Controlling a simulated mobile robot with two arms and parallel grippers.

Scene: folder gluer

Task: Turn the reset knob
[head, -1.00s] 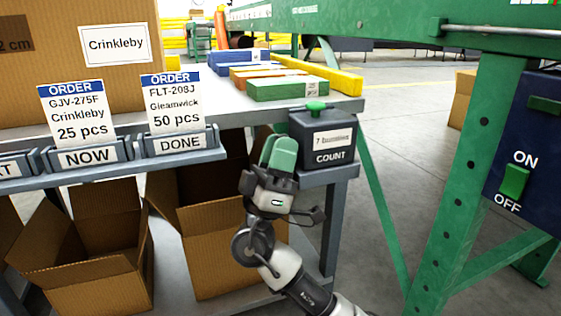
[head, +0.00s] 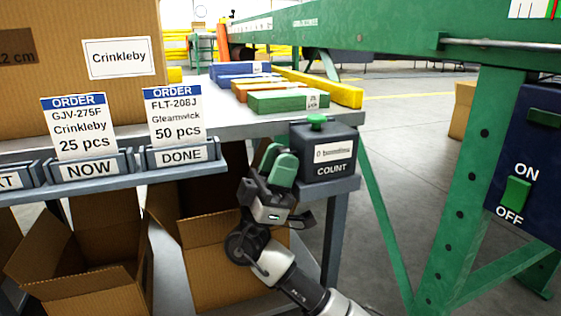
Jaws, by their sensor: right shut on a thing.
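The dark counter box (head: 323,165) marked COUNT stands on the right end of the grey bench. Its white display reads 0, followed by a blurred word. A green cap (head: 316,122) sits on top of the box. My right gripper (head: 279,160) is at the left side of the box, its green-padded fingers tilted and shut. The reset knob itself does not show; the fingers hide what they hold against that side. My left gripper is not in view.
Order cards for Crinkleby (head: 80,127) and Gleamwick (head: 175,117) stand in holders along the bench edge. Coloured bundles (head: 289,101) lie behind the box. Open cartons (head: 82,250) stand below. A green machine frame with an ON/OFF switch (head: 515,192) is at right.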

